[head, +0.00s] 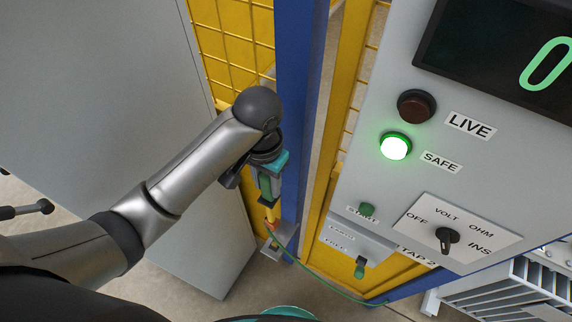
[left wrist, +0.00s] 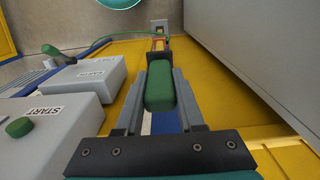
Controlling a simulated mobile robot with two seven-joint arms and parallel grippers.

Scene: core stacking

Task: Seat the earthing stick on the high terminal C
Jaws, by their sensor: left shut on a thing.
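My left gripper (head: 268,190) points down beside the blue post in the head view. In the left wrist view its two grey fingers (left wrist: 161,85) are shut on the green grip of the earthing stick (left wrist: 160,88). The stick's thin yellow-orange part (head: 269,214) shows below the fingers in the head view. A green cable runs from near it. A small grey bracket (head: 272,248) lies just beyond the stick's end; it also shows in the left wrist view (left wrist: 159,26). I cannot tell whether stick and bracket touch. No label C is readable. My right gripper is out of view.
The blue post (head: 297,110) and yellow mesh fence (head: 238,45) are close to my left arm. A grey panel (head: 385,190) with a lit SAFE lamp (head: 396,146), a dark LIVE lamp (head: 416,106) and a selector knob (head: 447,238) stands to the right.

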